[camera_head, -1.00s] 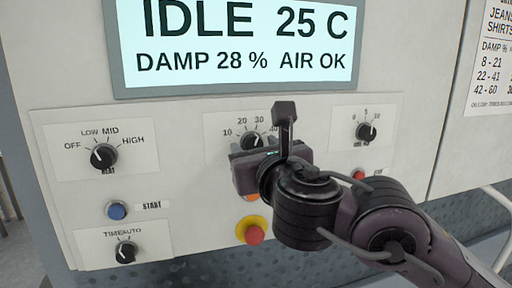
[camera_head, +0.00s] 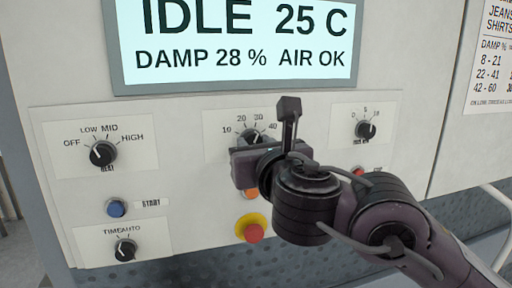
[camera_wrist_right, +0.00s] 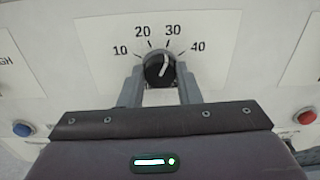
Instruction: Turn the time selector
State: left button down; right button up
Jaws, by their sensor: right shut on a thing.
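The time selector is a round black knob (camera_head: 254,136) with a 10 to 40 scale on a white plate. It also shows in the right wrist view (camera_wrist_right: 160,68), where its white pointer stands near upright, leaning right toward 30. My right gripper (camera_wrist_right: 160,80) has a grey finger on each side of the knob and is shut on it. In the head view my right gripper's body (camera_head: 268,163) covers the knob's lower part and the fingertips. My left gripper is not in view.
A heat knob (camera_head: 103,153), a blue start button (camera_head: 116,208) and a time/auto knob (camera_head: 126,250) sit to the left. A red button on a yellow ring (camera_head: 254,231) lies just below my right gripper. Another knob (camera_head: 366,130) is to the right, and a display (camera_head: 235,45) above.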

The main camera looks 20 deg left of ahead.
jog(key=shift+m+b, duration=0.95)
jog(key=shift+m, duration=2.45)
jog(key=o, duration=1)
jog(key=shift+d, duration=0.1)
jog(key=p+v, duration=0.1)
jog(key=v, duration=0.6)
jog(key=shift+s+d, duration=0.25)
jog(key=shift+s, duration=0.05)
